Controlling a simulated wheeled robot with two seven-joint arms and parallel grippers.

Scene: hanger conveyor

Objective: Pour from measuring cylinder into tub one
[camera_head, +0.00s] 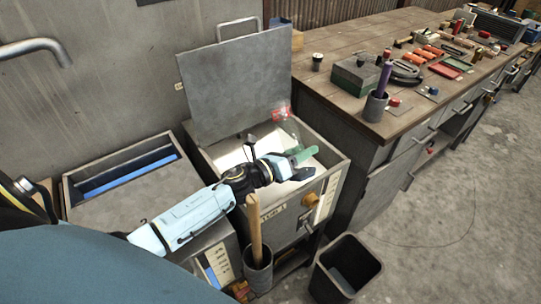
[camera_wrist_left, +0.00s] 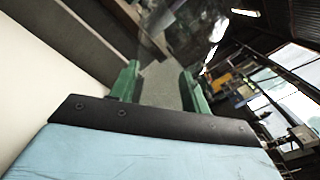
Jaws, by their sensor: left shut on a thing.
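Tub one (camera_head: 318,196), a grey metal box with a label on its front, stands in the middle of the head view. Its lid (camera_head: 235,90) is raised at the back, and the inside looks pale and bright. My left gripper (camera_head: 300,155), with green fingers, is over the tub's opening near its right side. It is shut on the measuring cylinder (camera_head: 290,127), a clear, faint thing with a red patch near its far end. In the left wrist view the green fingers (camera_wrist_left: 160,88) stand either side of see-through material. The cylinder's exact tilt and contents are unclear. My right gripper is not in view.
A second tub (camera_head: 72,190) with blue inside stands left. A grey pot (camera_head: 258,274) with a wooden handle and a black bin (camera_head: 345,268) stand in front. A workbench (camera_head: 325,82) with a green box (camera_head: 355,76) and several tools is right. The floor at right is clear.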

